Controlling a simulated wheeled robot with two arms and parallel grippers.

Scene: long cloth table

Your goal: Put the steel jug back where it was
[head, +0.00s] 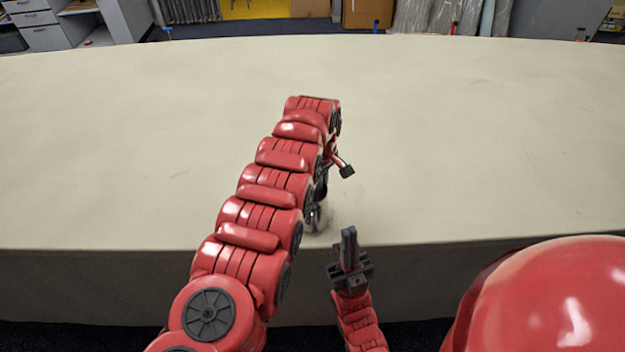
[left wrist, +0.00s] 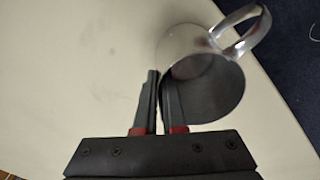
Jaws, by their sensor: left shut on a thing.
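The steel jug (left wrist: 193,50) is a shiny metal vessel with a loop handle at the upper right of the left wrist view. My left gripper (left wrist: 161,82) is shut on the jug's wall at the rim, one finger inside its mouth and one outside. In the head view my left arm hides most of the jug (head: 318,216); only a small shiny part shows near the table's front edge. I cannot tell whether its base touches the table. My right gripper (head: 349,240) is empty in front of the table edge, with its fingers together.
The long cloth table (head: 480,130) is otherwise bare, with wide free room left, right and behind my left arm. Its front edge drops just before the jug. Drawers (head: 40,35) and a cardboard box (head: 367,13) stand beyond the far edge.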

